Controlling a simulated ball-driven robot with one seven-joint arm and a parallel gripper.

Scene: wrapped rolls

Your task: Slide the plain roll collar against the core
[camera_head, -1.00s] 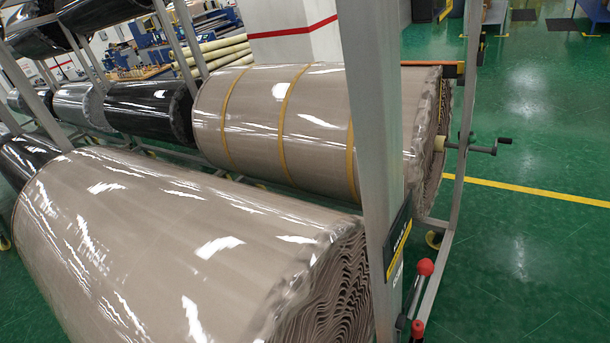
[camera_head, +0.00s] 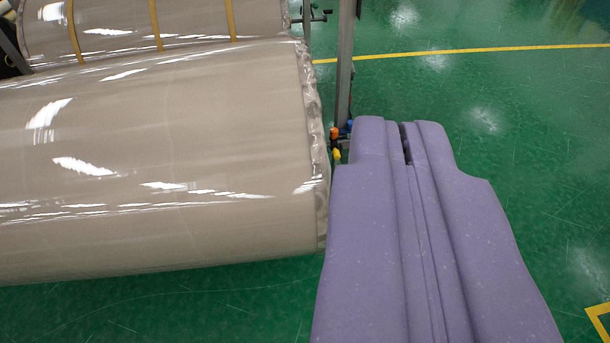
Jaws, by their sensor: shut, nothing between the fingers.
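The plain roll (camera_head: 160,160), beige and wrapped in clear film, fills the left of the view. Its right end shows only as a crumpled film edge, and its end face is turned away. I cannot make out its collar or core. My purple gripper (camera_head: 403,140) is shut and empty, to the right of the roll's right end. Its left side comes close to the film edge in the picture; I cannot tell whether they touch.
A beige roll with yellow bands (camera_head: 120,25) lies behind, with a crank handle (camera_head: 321,15) at its right end. A grey rack post (camera_head: 346,70) stands beyond my gripper, with small orange, blue and yellow parts at its foot. Green floor (camera_head: 480,90) is open on the right.

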